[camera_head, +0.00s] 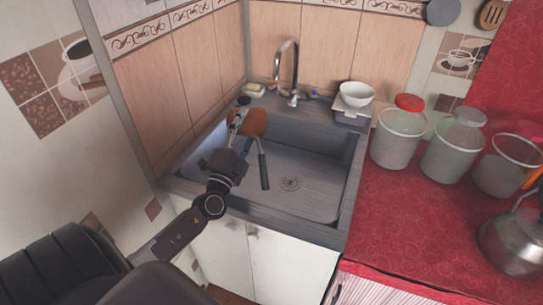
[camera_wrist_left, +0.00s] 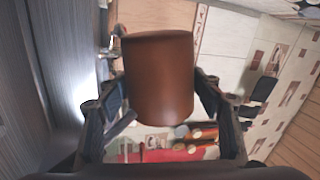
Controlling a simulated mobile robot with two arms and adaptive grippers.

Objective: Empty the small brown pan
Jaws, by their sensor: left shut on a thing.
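The small brown pan (camera_head: 255,124) is over the left back part of the sink basin (camera_head: 310,185) in the head view. Its dark handle (camera_head: 263,168) points down in the picture, toward the front of the sink. My left gripper (camera_head: 242,118) is shut on the pan's body. In the left wrist view the brown wall of the pan (camera_wrist_left: 158,75) fills the space between the fingers of my left gripper (camera_wrist_left: 160,98). The pan's inside is hidden, so I cannot tell what is in it. My right gripper is not in view.
A tall faucet (camera_head: 293,70) stands behind the sink, with a white bowl (camera_head: 356,94) at its back right. Several clear containers, one of them (camera_head: 398,138) closest to the sink, and a metal kettle (camera_head: 515,240) stand on the red counter (camera_head: 410,235). The visible basin floor is clear.

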